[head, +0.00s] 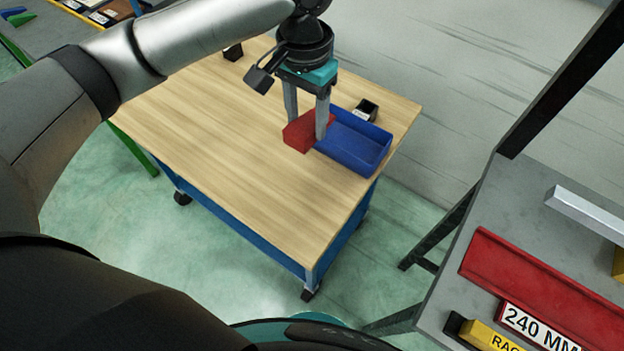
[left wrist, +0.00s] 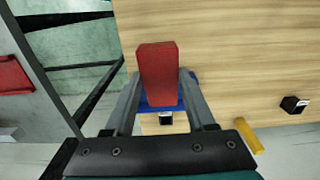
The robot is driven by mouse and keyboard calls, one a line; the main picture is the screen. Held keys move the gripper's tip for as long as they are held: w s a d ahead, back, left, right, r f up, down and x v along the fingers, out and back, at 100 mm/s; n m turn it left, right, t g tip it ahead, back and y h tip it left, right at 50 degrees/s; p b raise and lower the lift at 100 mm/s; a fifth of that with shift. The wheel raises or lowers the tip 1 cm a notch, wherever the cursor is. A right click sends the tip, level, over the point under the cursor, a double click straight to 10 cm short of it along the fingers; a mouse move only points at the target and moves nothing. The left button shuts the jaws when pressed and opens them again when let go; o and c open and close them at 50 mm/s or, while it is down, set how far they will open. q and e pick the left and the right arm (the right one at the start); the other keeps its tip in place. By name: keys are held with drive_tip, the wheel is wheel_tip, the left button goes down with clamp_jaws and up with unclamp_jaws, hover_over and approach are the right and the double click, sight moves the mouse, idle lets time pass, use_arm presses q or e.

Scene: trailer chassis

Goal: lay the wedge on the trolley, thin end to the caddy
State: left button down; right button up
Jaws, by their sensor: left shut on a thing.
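The red wedge (head: 298,134) is between the fingers of my left gripper (head: 305,120), which is shut on it. It is at or just above the wooden top of the trolley (head: 225,150), close beside the blue caddy (head: 360,150); I cannot tell if it touches either. In the left wrist view the wedge (left wrist: 157,72) stands out in front of the fingers (left wrist: 162,108), with part of the caddy (left wrist: 162,105) showing behind it. Which end is thin is not clear. My right gripper is not in view.
A small black labelled bin (head: 366,110) stands behind the caddy, and a dark block (head: 233,52) is at the trolley's far left. The trolley's front and left top is clear. A grey bench (head: 460,240) with a red rail (head: 545,285) stands at the right.

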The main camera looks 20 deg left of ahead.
use_arm(q)
wheel_tip(320, 180, down, 16)
drive_tip(key=b, duration=0.3)
drive_tip(key=shift+w+d+r+b, duration=0.15)
drive_tip(key=shift+r+b, duration=0.1)
drive_tip(key=shift+b, duration=0.15)
wheel_tip(320, 180, down, 4)
drive_tip(key=shift+f+b, duration=0.1)
drive_tip(key=shift+b, duration=0.5)
drive_tip(key=shift+c, duration=1.2)
unclamp_jaws()
wheel_tip(320, 180, up, 12)
drive_tip(key=p, duration=0.3)
